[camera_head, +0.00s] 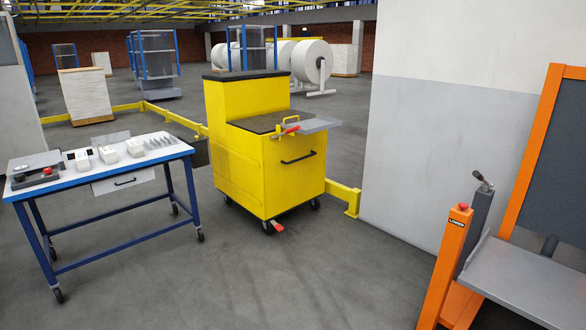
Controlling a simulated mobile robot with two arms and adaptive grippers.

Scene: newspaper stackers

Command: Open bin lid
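No thing in view is clearly marked as a bin with a lid. A small dark open-looking box (200,153) hangs or stands between the blue table and the yellow cart, mostly hidden. The yellow wheeled cart (235,165) stands in the middle, with a flat black top (253,124) on its lower front part, a black handle (298,158) and a small yellow handle with a red-orange grip (291,125). Its black top surfaces lie flat. I cannot tell whether either is a lid. Neither of my grippers is in view.
A blue wheeled table (105,165) holds small boxes and tools at the left. An orange-framed machine (455,250) with a grey shelf (525,280) stands at the right. Yellow floor rails (343,192) run behind the cart. The floor in front is clear.

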